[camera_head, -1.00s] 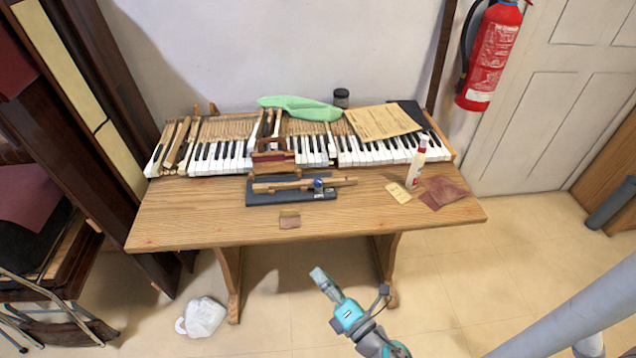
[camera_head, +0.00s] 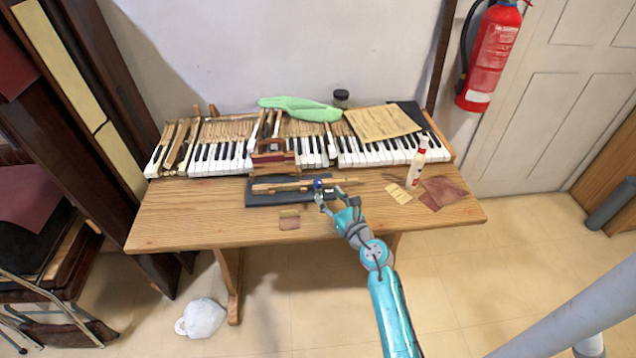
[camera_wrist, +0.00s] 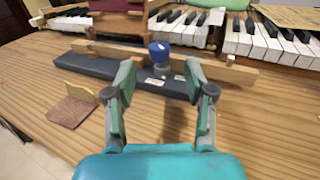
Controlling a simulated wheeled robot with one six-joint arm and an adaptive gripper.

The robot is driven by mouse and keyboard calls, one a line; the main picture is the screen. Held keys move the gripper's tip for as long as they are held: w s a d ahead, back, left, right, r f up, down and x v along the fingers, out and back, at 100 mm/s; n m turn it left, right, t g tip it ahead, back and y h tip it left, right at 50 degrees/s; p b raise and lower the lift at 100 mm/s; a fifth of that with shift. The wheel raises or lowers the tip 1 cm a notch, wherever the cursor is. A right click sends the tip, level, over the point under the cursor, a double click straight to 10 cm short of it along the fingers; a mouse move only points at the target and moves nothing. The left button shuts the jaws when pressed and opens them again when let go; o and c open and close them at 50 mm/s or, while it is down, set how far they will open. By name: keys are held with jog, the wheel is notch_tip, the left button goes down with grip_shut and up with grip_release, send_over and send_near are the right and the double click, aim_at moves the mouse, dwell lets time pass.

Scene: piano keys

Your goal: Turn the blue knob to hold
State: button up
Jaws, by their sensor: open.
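The blue knob (camera_wrist: 159,48) sits on a grey stem at the front of a dark base (camera_wrist: 100,68), with a wooden bar (camera_wrist: 120,49) running behind it. It also shows small in the head view (camera_head: 318,184). My gripper (camera_wrist: 160,85) is open and empty, its two fingers spread left and right in front of the knob. The knob appears between the fingertips in the wrist view, a little beyond them. In the head view my gripper (camera_head: 335,199) is just in front of the base's right part. I cannot tell whether a finger touches the knob.
Piano keys (camera_head: 385,151) lie behind the base. A small wood block (camera_head: 289,221) is at the front of the table (camera_head: 200,222). To the right are a white bottle (camera_head: 417,163), a tan card (camera_head: 398,193) and brown sheets (camera_head: 446,191). The front table top is mostly clear.

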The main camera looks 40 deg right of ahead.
aim_at(320, 185)
jog(key=w, duration=0.2)
jog(key=w+d, duration=0.1)
jog(key=w, duration=0.4)
jog(key=shift+d, duration=0.15)
grip_shut()
